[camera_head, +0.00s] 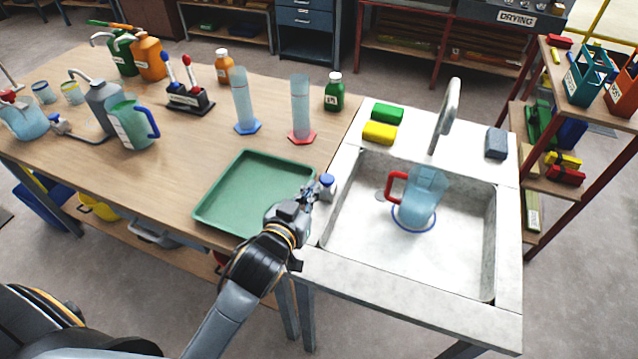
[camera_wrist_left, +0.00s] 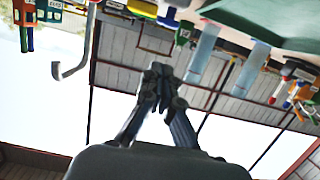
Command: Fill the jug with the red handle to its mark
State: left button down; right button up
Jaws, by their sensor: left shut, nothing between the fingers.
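The jug with the red handle (camera_head: 425,198) is translucent blue and stands in the sink (camera_head: 465,250), on a blue ring (camera_head: 433,228). Its red handle (camera_head: 392,187) points left. Its water level and mark are too small to tell. The grey tap spout (camera_head: 447,112) rises behind the jug; I cannot tell if water runs. A small blue-topped knob (camera_head: 327,181) sits at the sink's left edge. My left gripper (camera_head: 309,190) is shut and empty just left of the knob; contact is unclear. Its closed fingers (camera_wrist_left: 158,82) show in the left wrist view. My right gripper is out of view.
A green tray (camera_head: 216,200) lies left of my gripper on the wooden table. Two cylinders (camera_head: 243,105) (camera_head: 300,110), a green bottle (camera_head: 334,92) and a blue-handled jug (camera_head: 130,122) stand behind. Sponges (camera_head: 380,132) lie at the sink's back. Shelves stand on the right.

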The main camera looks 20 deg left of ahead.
pick_arm(q)
jog(key=shift+v, duration=1)
jog(key=shift+r, duration=0.15)
dwell(0.4)
